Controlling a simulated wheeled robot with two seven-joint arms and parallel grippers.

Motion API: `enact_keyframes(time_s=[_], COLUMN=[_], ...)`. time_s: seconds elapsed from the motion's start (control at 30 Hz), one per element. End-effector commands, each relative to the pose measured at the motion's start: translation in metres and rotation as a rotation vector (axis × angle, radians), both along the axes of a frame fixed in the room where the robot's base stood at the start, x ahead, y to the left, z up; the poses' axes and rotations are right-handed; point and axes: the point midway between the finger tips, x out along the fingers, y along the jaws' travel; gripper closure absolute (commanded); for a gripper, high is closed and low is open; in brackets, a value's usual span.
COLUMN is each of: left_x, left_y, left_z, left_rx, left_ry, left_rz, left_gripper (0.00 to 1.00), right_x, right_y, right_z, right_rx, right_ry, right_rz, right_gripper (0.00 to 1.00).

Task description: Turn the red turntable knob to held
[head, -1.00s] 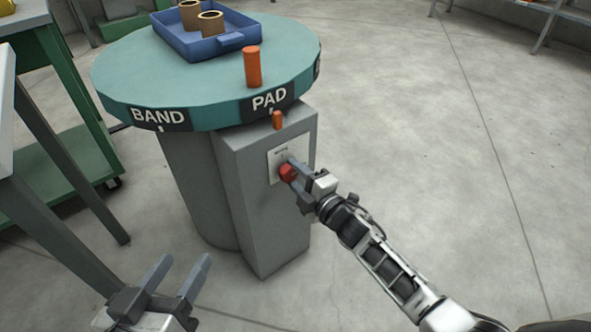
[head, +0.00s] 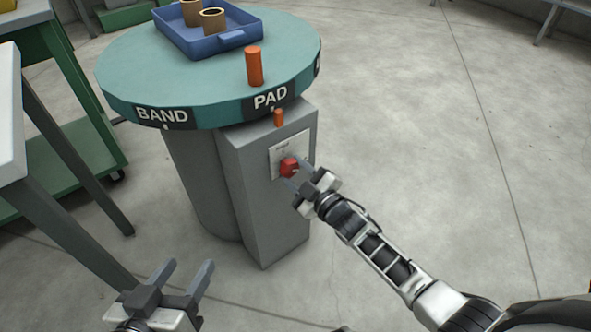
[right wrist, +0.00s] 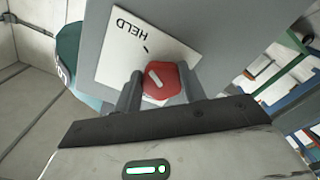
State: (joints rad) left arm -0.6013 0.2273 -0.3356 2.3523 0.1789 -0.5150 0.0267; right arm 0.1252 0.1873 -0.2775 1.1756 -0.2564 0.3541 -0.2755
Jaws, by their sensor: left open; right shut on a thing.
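The red knob (head: 289,167) sits on a white plate (head: 279,152) on the grey pedestal's front, under the turntable (head: 135,72). My right gripper (head: 295,176) is shut on the knob; in the right wrist view its fingers lie on both sides of the red knob (right wrist: 164,84). A white line on the knob slants to the upper left, roughly toward a small dark tick beside the word HELD on the plate (right wrist: 120,62). The rest of the plate is hidden by my gripper. My left gripper (head: 187,272) is open and empty at lower left.
The turntable carries a blue tray (head: 205,38) with brown rings and an orange peg (head: 254,66). BAND and PAD labels show on its rim, with a small orange marker (head: 278,117) below PAD. A table and green cart stand at left.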

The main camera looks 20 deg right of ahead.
Motion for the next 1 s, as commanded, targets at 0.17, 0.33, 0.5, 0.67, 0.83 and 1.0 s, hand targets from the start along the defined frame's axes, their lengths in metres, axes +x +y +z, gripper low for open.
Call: enact_keyframes(time_s=[0.17, 0.33, 0.5, 0.67, 0.83, 1.0], left_x=[0.003, 0.004, 0.004, 0.004, 0.003, 0.001], left_y=[0.000, 0.000, 0.000, 0.000, 0.000, 0.001], left_z=[0.003, 0.003, 0.003, 0.003, 0.002, 0.004], left_rx=[-0.002, -0.003, -0.003, -0.003, -0.003, 0.002], left_ry=[-0.007, -0.009, -0.007, -0.007, -0.004, 0.008], left_rz=[0.004, 0.005, 0.005, 0.006, 0.006, 0.004], left_gripper=[0.47, 0.47, 0.47, 0.47, 0.47, 0.47], right_x=[0.000, -0.001, -0.001, 0.000, -0.001, -0.012], right_y=[-0.001, -0.001, -0.001, 0.000, 0.000, -0.004], right_z=[-0.001, -0.001, -0.001, -0.001, 0.000, 0.000], right_rx=[0.014, 0.015, 0.016, 0.015, 0.014, 0.013], right_ry=[0.006, 0.007, 0.008, 0.006, 0.006, 0.008], right_rz=[-0.001, -0.001, -0.001, -0.001, -0.001, -0.001], right_gripper=[0.82, 0.82, 0.54, 0.38, 0.38, 0.38])
